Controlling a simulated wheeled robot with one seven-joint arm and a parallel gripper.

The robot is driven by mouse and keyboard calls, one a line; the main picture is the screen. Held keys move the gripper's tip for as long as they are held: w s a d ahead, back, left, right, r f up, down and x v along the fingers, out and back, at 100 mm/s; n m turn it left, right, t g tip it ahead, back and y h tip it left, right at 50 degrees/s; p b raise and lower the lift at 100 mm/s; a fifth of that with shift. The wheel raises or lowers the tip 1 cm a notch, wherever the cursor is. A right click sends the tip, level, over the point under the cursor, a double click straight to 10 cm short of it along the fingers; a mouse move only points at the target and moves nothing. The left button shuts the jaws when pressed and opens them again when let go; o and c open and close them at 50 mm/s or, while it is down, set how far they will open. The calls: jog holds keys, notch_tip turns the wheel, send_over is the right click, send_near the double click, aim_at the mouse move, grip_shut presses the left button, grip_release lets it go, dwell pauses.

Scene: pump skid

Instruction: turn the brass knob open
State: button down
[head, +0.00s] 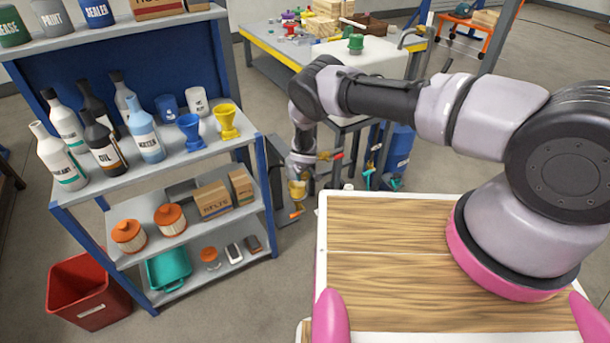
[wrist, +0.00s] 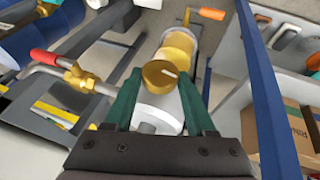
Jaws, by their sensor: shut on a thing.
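The brass knob (wrist: 160,76) is round, with a short pale mark on its face. In the wrist view it sits between the two green fingers of my gripper (wrist: 158,84), which is shut on it. A brass cylinder (wrist: 180,44) shows just beyond the knob, and a pale grey round body (wrist: 157,112) shows nearer my palm. In the head view my gripper (head: 298,186) is small, beside the shelf rack, with a brass-yellow part at its tips. The exact finger contact is too small to see there.
A red-handled lever (wrist: 45,57) on a pipe with a brass valve (wrist: 78,76) lies left of the knob. An orange handle (wrist: 211,13) lies beyond it. The blue-posted shelf rack (head: 264,190) stands close by, holding bottles, funnels and boxes. A red bin (head: 88,300) stands on the floor.

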jog(key=shift+s+a+f+t+h, duration=0.15)
jog(key=shift+t+h, duration=0.45)
jog(key=shift+h, duration=0.3)
jog(key=shift+n, duration=0.3)
jog(key=shift+c, duration=1.1)
grip_release()
jog(key=shift+s+a+r, duration=0.15)
jog(key=shift+s+r, duration=0.1)
jog(key=shift+r, duration=0.2)
jog(key=v, duration=0.9)
jog(key=shift+s+r, duration=0.25)
jog(key=shift+s, duration=0.05)
